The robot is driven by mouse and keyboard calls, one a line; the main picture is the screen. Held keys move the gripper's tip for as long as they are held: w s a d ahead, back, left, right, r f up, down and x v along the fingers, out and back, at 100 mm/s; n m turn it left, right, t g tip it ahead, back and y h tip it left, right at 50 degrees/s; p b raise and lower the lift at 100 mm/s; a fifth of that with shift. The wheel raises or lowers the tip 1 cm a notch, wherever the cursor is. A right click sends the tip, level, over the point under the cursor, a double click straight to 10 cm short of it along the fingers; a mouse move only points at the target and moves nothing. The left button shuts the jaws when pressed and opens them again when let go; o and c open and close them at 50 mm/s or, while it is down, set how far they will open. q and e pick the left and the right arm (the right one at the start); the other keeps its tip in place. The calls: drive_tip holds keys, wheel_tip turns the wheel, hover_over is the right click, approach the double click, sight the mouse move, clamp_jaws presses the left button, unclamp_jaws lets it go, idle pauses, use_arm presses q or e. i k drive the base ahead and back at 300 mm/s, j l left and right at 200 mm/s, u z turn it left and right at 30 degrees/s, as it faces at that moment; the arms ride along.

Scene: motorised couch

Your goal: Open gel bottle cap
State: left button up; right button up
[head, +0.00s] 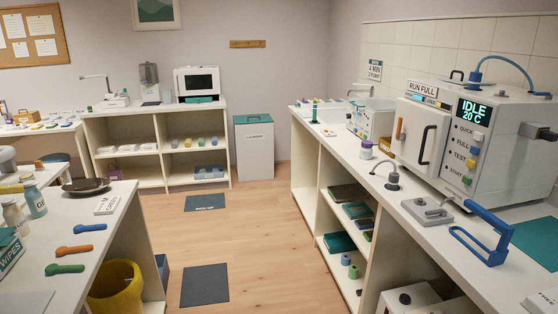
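No gripper of mine shows in the head view. I cannot tell for sure which thing is the gel bottle. A bottle with a teal label (36,203) stands upright on the left counter, near the picture's left edge. A paler bottle (14,217) stands just beside it, nearer to me. Their tops are too small to read whether a cap is open or shut.
The left counter (100,236) also holds a wipes box (8,255), orange (75,251) and green (65,269) tools and a dark dish (86,185). A large steriliser-like machine (460,140) stands on the right counter. The wooden floor between (255,230) is mostly free.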

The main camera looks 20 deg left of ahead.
sight(31, 183)
drive_tip(key=i+u, duration=0.15)
drive_tip(key=u, duration=0.25)
drive_tip(key=i+u, duration=0.15)
drive_tip(key=u, duration=0.25)
drive_tip(key=i+l+u, duration=0.1)
drive_tip(key=u, duration=0.3)
drive_tip(key=i+l+u, duration=0.15)
drive_tip(key=u, duration=0.25)
drive_tip(key=i+l+u, duration=0.25)
drive_tip(key=u, duration=0.2)
drive_tip(key=i+l+u, duration=0.25)
drive_tip(key=u, duration=0.2)
drive_tip(key=i+l+u, duration=0.15)
drive_tip(key=l+u, duration=0.6)
drive_tip(key=l, duration=0.8)
drive_tip(key=k+l+u, duration=0.1)
drive_tip(key=l+u, duration=0.15)
drive_tip(key=l, duration=0.8)
